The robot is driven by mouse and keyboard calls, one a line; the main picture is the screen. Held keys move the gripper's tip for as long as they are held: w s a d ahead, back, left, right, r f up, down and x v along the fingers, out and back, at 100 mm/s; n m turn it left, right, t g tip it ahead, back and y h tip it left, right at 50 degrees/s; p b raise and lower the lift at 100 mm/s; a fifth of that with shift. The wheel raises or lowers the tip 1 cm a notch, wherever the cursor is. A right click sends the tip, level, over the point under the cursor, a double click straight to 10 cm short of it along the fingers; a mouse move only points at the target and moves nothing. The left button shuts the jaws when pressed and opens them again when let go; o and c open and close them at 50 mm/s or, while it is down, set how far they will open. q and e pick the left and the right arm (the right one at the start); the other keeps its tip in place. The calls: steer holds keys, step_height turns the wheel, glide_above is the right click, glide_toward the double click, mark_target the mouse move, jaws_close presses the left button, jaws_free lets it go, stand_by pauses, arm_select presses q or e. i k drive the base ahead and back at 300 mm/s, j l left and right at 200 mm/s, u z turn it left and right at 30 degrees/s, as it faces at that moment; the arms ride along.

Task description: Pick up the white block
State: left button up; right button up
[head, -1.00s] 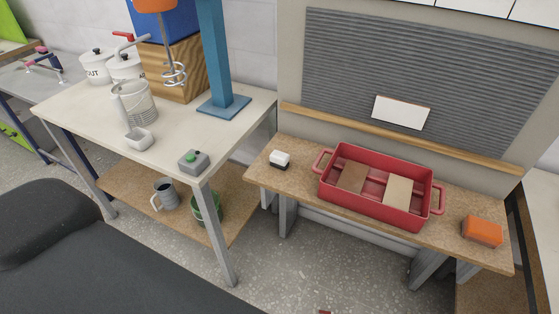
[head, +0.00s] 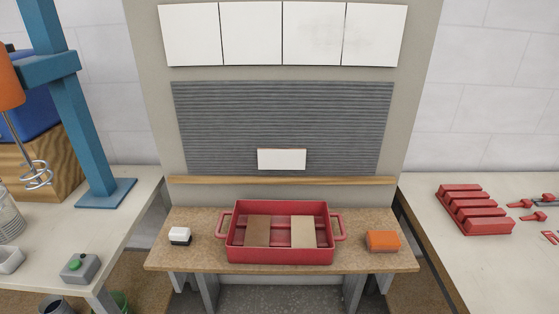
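A small white block with a dark base (head: 180,235) stands on the left end of the low wooden bench (head: 210,260), left of the red tray. A flat white rectangular block (head: 281,158) stands upright against the grey ribbed panel, just above the wooden ledge. I cannot tell which of these the task names. Neither of my grippers shows in the head view.
A red two-handled tray (head: 280,254) holds a brown slab (head: 256,231) and a cream slab (head: 303,231). An orange block (head: 382,240) lies to its right. A left table (head: 60,240) and right table (head: 470,260) flank the bench. White tiles (head: 252,34) hang above.

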mark_target(177, 236)
steer(key=j, duration=1)
steer(key=i+j, duration=0.15)
steer(key=j, duration=0.85)
steer(key=j+z, duration=0.3)
steer(key=l+z, duration=0.1)
steer(key=z, duration=0.85)
